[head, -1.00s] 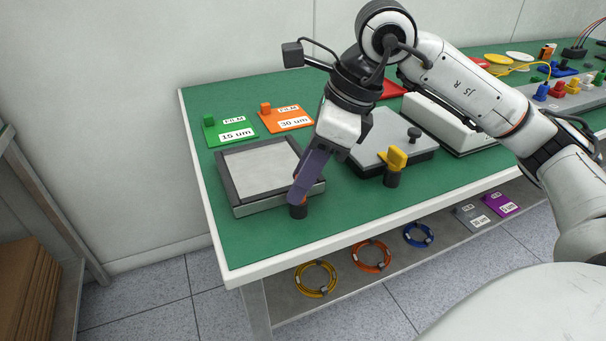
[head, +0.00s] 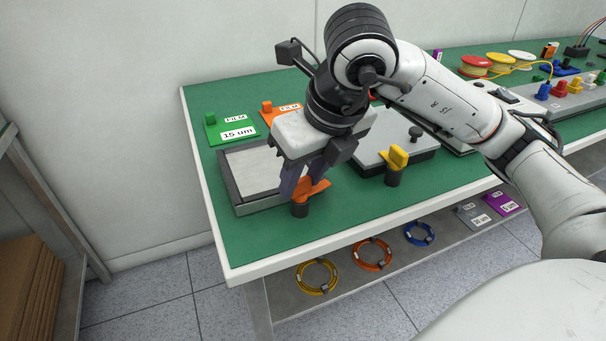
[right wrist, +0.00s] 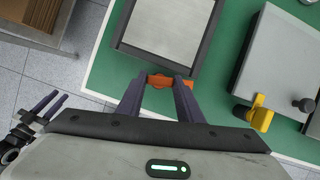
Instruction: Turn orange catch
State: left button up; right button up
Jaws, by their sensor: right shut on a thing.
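The orange catch (head: 314,190) sits on a dark round post at the front edge of the grey frame (head: 234,208). My right gripper (head: 302,187) is shut on the catch; its fingers hide part of it. In the right wrist view the orange catch (right wrist: 160,82) shows between the two purple fingertips, at the frame's near edge. The frame holds a pale flat panel. My left gripper (right wrist: 60,96) shows only at the left of the right wrist view, with its fingers apart and nothing between them, away from the catch.
A grey plate (head: 368,160) with a yellow catch (head: 397,158) on a dark post stands just to the right. Green (head: 232,130) and orange (head: 268,112) film cards lie behind the frame. The green bench top (head: 245,245) is bare at the front left.

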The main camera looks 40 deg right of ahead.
jog(key=shift+m, duration=0.4)
jog(key=o, duration=1.1)
jog(key=shift+r, duration=0.1)
jog(key=p+v, duration=0.3)
jog(key=v, duration=0.7)
jog(key=shift+s+a+p, duration=0.15)
jog(key=shift+a+p, duration=0.05)
jog(key=shift+p, duration=0.1)
